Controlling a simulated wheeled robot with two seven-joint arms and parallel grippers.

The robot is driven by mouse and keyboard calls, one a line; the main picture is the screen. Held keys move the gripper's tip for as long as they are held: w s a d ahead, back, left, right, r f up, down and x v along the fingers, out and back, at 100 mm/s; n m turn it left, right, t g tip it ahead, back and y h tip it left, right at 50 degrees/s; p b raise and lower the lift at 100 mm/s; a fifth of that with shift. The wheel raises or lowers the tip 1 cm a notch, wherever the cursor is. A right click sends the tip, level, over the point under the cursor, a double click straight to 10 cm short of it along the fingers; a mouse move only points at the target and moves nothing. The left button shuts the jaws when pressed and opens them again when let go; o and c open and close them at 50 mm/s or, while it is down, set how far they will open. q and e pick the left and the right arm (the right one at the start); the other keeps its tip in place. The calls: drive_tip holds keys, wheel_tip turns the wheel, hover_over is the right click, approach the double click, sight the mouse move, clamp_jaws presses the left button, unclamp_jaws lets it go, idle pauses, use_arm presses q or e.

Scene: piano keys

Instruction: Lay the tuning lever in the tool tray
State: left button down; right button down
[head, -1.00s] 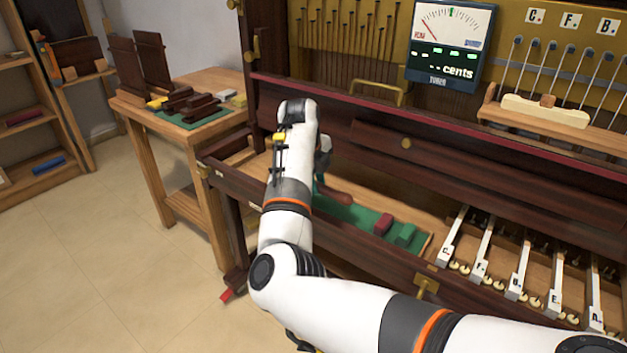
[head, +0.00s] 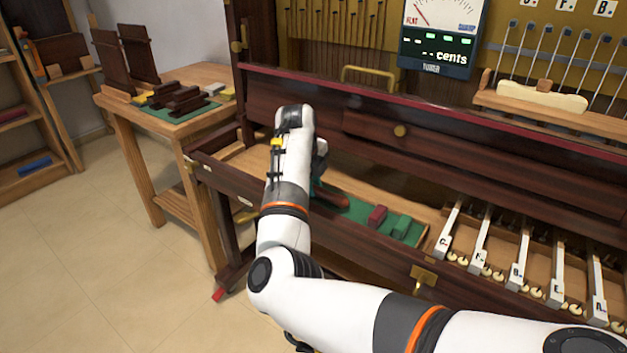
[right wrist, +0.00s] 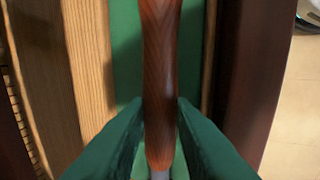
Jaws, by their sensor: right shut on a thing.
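The tuning lever shows its reddish-brown wooden handle (right wrist: 160,60) in the right wrist view, between the two green fingers of my right gripper (right wrist: 160,125). The gripper is shut on the handle. In the head view part of the handle (head: 332,194) shows just right of my arm; the rest of the lever is hidden. The tool tray (head: 360,208) has a green lining and lies inside the piano's front. The handle is over the green lining; I cannot tell whether it touches it. My left gripper is not in view.
A red block (head: 377,215) and a green block (head: 401,227) sit at the tray's right end. Lettered white keys (head: 484,240) stand to the right. The dark front rail (head: 350,237) borders the tray.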

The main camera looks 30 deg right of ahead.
drive_tip(key=shift+f, duration=0.35)
drive_tip(key=c, duration=1.2)
unclamp_jaws()
drive_tip(key=shift+o, duration=0.2)
drive_tip(key=shift+a, duration=0.1)
